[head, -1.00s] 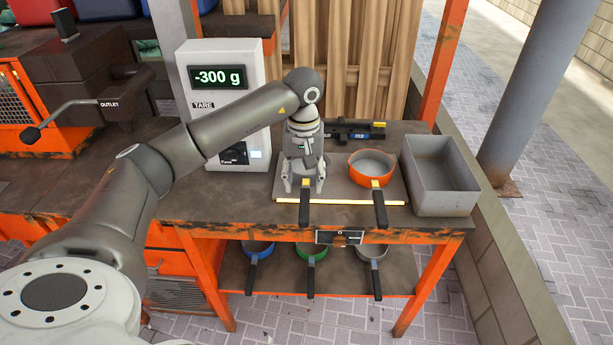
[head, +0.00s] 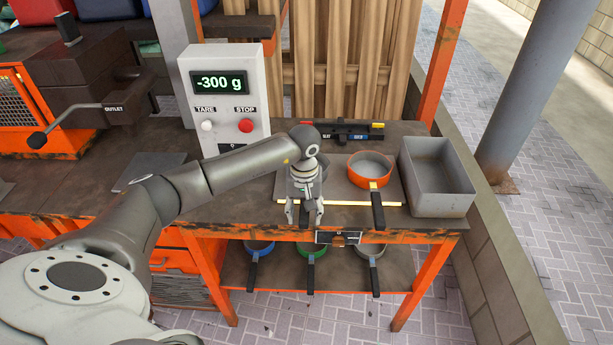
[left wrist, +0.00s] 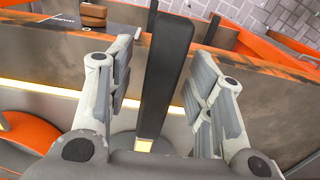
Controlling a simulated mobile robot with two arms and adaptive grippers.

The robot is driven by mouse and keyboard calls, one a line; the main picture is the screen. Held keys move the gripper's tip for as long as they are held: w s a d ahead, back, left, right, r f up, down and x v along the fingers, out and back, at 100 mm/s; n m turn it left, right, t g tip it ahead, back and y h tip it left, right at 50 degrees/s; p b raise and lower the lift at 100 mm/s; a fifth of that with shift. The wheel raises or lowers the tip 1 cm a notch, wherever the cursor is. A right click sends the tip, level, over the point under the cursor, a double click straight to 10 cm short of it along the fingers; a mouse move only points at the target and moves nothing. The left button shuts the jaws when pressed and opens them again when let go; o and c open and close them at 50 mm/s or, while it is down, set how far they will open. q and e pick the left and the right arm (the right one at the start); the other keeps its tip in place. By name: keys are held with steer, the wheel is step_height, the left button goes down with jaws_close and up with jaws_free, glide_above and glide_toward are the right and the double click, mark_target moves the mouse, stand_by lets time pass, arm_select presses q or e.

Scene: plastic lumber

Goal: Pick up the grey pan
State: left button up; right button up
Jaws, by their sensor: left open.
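My left gripper (head: 305,213) is open, pointing down over the front edge of a flat plate on the bench. In the left wrist view, a black pan handle (left wrist: 168,75) with a yellow collar (left wrist: 144,145) lies between its spread fingers; I cannot tell whether they touch it. The pan on this handle looks grey (head: 323,163) and is mostly hidden behind my left arm and gripper. Another grey pan (head: 370,251) sits on the lower shelf. My right gripper is not in view.
An orange pan (head: 371,168) stands right of the gripper on the plate (head: 340,187). A grey bin (head: 437,203) is further right. A scale box (head: 228,90) reading -300 g stands behind left. Blue (head: 258,246) and green (head: 312,247) pans sit on the lower shelf.

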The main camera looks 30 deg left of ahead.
arm_select(q)
jaws_close()
steer(key=shift+r, duration=0.1)
steer(key=shift+w, duration=0.1)
stand_by(0.3)
